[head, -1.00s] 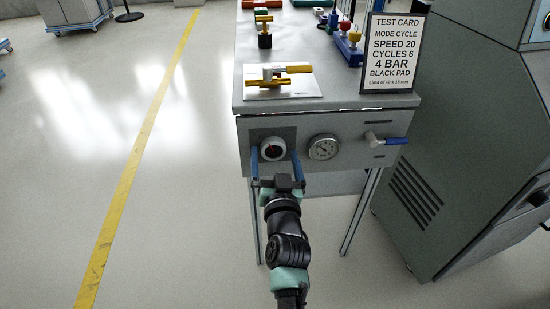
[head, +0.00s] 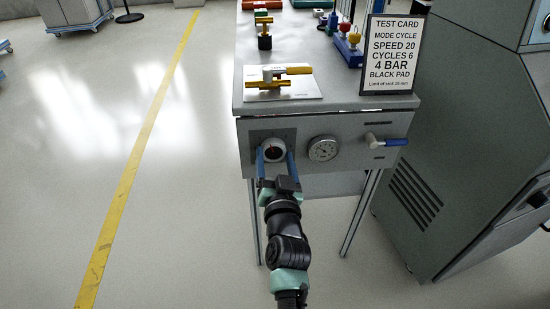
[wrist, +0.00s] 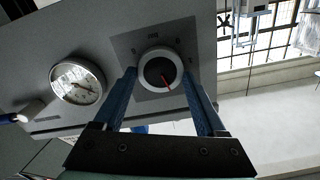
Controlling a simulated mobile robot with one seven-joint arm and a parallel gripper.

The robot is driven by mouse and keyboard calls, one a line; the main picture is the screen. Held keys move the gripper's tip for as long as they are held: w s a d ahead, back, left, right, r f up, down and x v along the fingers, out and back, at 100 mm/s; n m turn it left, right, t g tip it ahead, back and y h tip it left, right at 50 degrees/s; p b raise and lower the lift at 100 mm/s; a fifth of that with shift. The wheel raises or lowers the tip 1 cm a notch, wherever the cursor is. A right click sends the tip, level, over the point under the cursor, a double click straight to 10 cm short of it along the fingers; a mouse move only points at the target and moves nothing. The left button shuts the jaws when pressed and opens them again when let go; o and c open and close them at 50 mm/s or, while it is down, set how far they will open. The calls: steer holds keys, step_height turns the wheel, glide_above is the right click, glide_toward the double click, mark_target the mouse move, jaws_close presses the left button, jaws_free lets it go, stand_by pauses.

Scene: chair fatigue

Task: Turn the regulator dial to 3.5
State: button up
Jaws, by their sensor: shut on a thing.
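The fingers also show in the wrist view (wrist: 160,88), left and right of the knob.
A round pressure gauge (head: 323,148) is right of the dial. A blue-handled lever valve (head: 388,141) sits farther right. A test card (head: 392,52) on the bench reads 4 BAR. A grey cabinet (head: 455,130) stands on the right.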

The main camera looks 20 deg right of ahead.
steer(key=m, duration=0.4)
steer(key=shift+d+f+m+p, duration=0.1)
steer(key=shift+m+p, duration=0.25)
steer(key=shift+m, duration=1.25)
steer(key=o, duration=1.3)
steer(key=shift+s, duration=0.1)
steer(key=p+v, duration=0.3)
steer(key=v, duration=1)
